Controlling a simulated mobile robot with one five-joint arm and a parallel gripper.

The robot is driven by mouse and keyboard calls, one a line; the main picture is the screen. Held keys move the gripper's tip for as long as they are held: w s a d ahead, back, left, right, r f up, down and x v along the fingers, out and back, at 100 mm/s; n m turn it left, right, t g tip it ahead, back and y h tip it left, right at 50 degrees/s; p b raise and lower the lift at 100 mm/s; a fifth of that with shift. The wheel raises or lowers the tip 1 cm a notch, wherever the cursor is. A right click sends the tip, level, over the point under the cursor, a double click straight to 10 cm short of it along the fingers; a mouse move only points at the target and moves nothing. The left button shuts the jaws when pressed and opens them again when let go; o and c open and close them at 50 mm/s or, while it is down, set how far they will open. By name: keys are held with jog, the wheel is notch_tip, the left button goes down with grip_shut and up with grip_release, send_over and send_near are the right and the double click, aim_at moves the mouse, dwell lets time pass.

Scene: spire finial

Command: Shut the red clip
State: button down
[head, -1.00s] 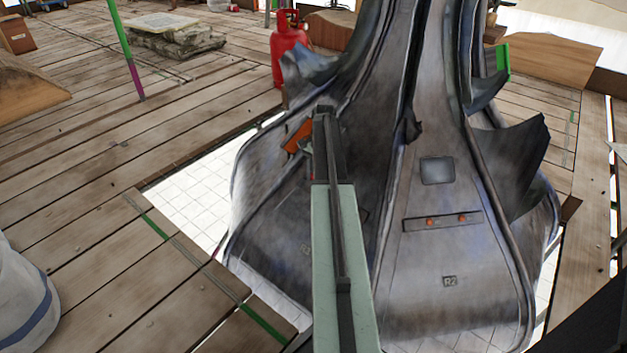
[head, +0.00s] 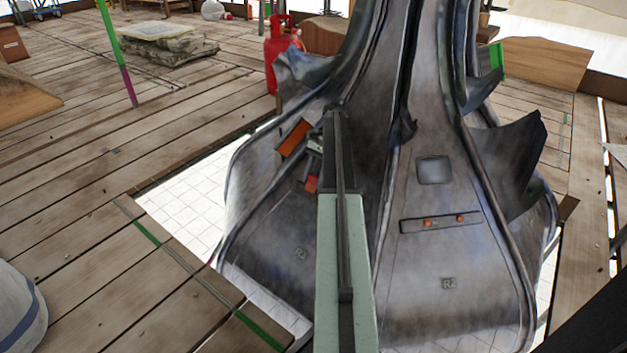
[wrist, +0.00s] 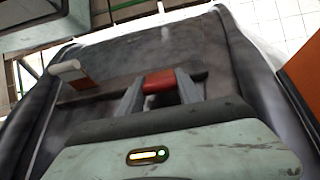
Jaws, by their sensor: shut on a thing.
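In the wrist view, the two fingers of my gripper (wrist: 160,92) are on either side of a small red clip (wrist: 158,80) on a dark rail, and they are closed on it. Further left along the same rail stands a pale tab with an orange-red band (wrist: 72,72), apart from the fingers.
An orange plate (head: 294,138) is close to the gripper and also shows at the wrist view's right edge (wrist: 303,75). A red gas bottle (head: 281,58) stands behind. Open plank floor (head: 80,190) lies left.

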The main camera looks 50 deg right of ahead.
jog(key=shift+s, duration=0.1)
jog(key=c, duration=0.8)
grip_release()
jog(key=p+v, duration=0.7)
jog(key=v, duration=0.1)
jog(key=shift+a, duration=0.1)
jog(key=shift+f, duration=0.15)
